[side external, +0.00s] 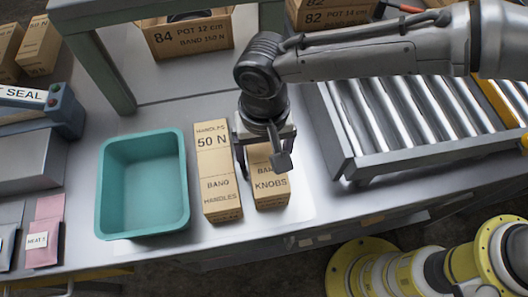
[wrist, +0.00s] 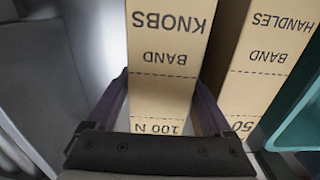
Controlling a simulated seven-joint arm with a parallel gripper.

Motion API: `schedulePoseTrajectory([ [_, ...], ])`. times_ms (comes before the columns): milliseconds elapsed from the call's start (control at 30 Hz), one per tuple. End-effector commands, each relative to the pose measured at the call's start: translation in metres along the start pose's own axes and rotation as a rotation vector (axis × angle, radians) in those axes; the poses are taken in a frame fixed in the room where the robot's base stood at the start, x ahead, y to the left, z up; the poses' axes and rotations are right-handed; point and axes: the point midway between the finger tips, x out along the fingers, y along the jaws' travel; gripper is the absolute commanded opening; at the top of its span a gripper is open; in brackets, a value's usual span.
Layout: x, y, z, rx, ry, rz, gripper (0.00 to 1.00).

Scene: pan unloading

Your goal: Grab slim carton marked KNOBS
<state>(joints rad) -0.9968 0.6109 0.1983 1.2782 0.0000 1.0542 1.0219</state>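The slim tan carton marked KNOBS (side external: 270,188) rests on the table in the side view, right of the carton marked HANDLES. Its far part is hidden under my gripper. In the wrist view the KNOBS carton (wrist: 163,60) runs up the middle, its print upside down. My gripper (side external: 266,160) is over its far part. In the wrist view my gripper (wrist: 163,88) has one finger on each side of the carton. The fingers look open, with narrow gaps; light contact cannot be ruled out.
A roller conveyor (side external: 350,160) lies right. A box marked 84 (side external: 190,38) stands behind.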

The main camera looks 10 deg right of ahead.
Motion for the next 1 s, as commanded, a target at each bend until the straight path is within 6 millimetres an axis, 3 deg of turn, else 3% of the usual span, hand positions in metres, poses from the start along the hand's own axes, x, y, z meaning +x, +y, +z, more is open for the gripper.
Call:
schedulePoseTrajectory([
  [67,0.0,0.0,0.0,0.0,0.0,0.0,0.68],
  [433,-0.001,0.0,0.0,0.0,0.0,0.0,0.03],
  [767,-0.005,-0.001,-0.001,0.0,0.002,-0.003,0.03],
  [1000,-0.029,-0.001,-0.001,0.0,0.003,-0.005,0.03],
])
